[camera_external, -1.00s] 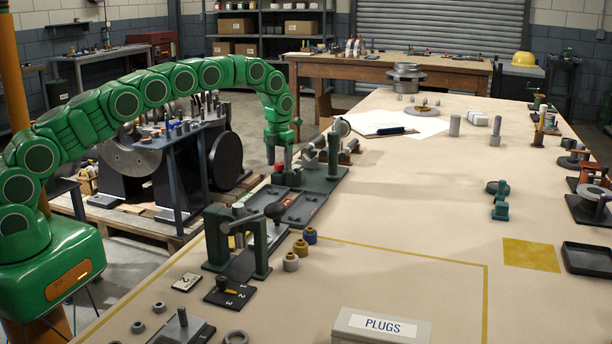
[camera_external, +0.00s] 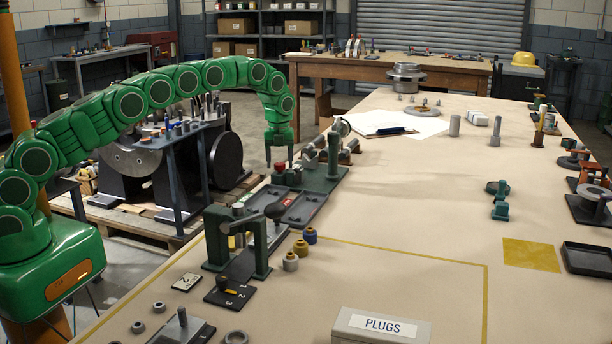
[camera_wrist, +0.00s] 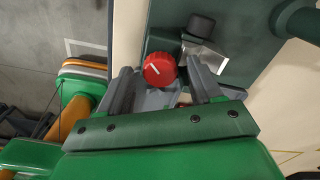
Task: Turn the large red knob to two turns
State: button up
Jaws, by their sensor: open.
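The large red knob (camera_wrist: 159,69) has a white pointer line, which points up and to the left in the wrist view. It sits on a green panel and shows small and partly hidden in the external view (camera_external: 280,166). My gripper (camera_wrist: 161,80) is open, with one grey finger on each side of the knob.
A black knob or cap (camera_wrist: 202,25) stands close beside the red knob. A green post with a lever (camera_external: 333,155) rises just right of my gripper. A grey plugs box (camera_external: 382,326) is at the front. The table's middle is largely clear.

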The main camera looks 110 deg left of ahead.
aim_at(280, 164)
jog(key=n, duration=0.4)
jog(key=shift+n, duration=0.3)
jog(key=n, duration=1.2)
jog(key=shift+n, duration=0.3)
jog(key=n, duration=0.8)
jog(key=shift+n, duration=0.3)
jog(key=n, duration=0.4)
jog(key=shift+a, duration=0.1)
jog(key=n, duration=0.4)
jog(key=shift+w+r, duration=0.1)
jog(key=shift+r, duration=3.9)
jog(key=w+d+r+m, duration=0.2)
jog(key=w+d+r, duration=0.2)
jog(key=d, duration=0.4)
jog(key=w+d+r+m, duration=0.2)
jog(key=w+d+r, duration=0.2)
jog(key=w+d, duration=0.2)
jog(key=d, duration=0.2)
jog(key=shift+d, duration=0.4)
